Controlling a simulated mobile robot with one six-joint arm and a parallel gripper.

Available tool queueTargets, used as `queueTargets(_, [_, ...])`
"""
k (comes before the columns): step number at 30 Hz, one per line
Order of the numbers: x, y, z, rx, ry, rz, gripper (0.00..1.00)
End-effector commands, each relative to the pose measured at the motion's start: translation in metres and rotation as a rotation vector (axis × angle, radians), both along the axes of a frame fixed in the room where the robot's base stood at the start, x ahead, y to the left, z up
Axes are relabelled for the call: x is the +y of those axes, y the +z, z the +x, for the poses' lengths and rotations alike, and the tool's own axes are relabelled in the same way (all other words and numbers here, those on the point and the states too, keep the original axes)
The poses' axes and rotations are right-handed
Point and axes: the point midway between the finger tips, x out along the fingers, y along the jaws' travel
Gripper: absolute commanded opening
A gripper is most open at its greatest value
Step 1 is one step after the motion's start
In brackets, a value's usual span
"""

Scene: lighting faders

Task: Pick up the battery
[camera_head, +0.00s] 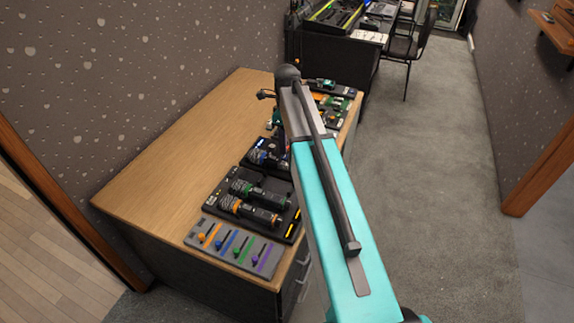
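No battery can be made out for certain in the head view. The dark trays on the desk hold several small items, too small to identify, and my teal arm hides part of the desk top. Two dark microphone-like objects, one with a green band (258,192) and one with an orange band (248,211), lie in the nearest black tray (212,200). My arm reaches up over the desk's right side. A small dark and teal part shows just left of it; I cannot tell if it is my gripper. No fingertips are clear.
A grey fader panel (234,246) with orange, blue, green and purple sliders lies at the desk's near edge. The wooden desk (165,165) is clear on its left. Further trays lie behind. A dark chair (411,50) stands beyond; the carpet (430,170) at right is open.

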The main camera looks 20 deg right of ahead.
Motion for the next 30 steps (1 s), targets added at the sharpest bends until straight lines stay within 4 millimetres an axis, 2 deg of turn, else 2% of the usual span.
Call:
queueTargets(6, [0.0,-0.023,0.0,0.001,0.0,0.0,0.38])
queueTargets(12, [0.0,-0.037,0.0,0.0,0.001,0.0,0.38])
queueTargets(30, [0.001,-0.045,0.0,0.001,0.001,0.0,0.38])
